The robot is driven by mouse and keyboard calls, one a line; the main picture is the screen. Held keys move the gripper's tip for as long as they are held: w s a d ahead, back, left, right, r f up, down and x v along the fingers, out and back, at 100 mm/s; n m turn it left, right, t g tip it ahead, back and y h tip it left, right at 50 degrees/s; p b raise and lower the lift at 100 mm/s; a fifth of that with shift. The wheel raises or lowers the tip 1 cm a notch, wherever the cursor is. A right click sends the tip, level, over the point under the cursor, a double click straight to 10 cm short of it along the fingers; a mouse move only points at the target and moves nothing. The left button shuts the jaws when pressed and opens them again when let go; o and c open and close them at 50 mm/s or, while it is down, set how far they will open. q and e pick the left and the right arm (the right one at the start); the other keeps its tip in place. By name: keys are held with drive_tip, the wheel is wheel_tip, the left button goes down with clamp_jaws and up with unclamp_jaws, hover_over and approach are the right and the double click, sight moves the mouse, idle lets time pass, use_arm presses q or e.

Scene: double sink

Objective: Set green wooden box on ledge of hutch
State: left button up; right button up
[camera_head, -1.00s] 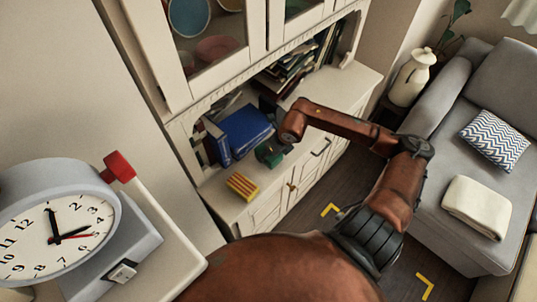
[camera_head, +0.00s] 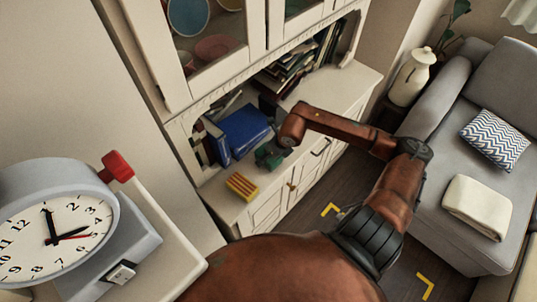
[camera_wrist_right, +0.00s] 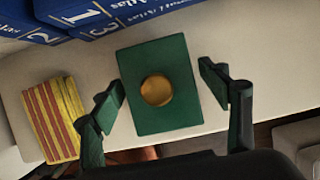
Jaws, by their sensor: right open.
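The green wooden box (camera_wrist_right: 160,108) with a round brass knob sits on the hutch's white ledge (camera_wrist_right: 262,75) in the right wrist view. My right gripper (camera_wrist_right: 168,98) is open, with one finger on each side of the box and a visible gap on both sides. In the head view the right gripper (camera_head: 268,157) is at the ledge, and the arm and gripper hide most of the box there. The hutch (camera_head: 262,217) stands against the wall. My left gripper is not in view.
Blue books (camera_head: 243,131) lie behind the box. A yellow-and-red striped object (camera_head: 242,186) sits to its left on the ledge. A large clock (camera_head: 60,230) is at the near left. A grey sofa (camera_head: 470,100) stands at the right. The ledge right of the box looks clear.

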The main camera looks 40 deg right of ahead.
drive_tip(key=shift+r, duration=0.25)
drive_tip(key=p+v, duration=0.1)
drive_tip(key=v, duration=1.1)
drive_tip(key=shift+p, duration=0.35)
idle(0.4)
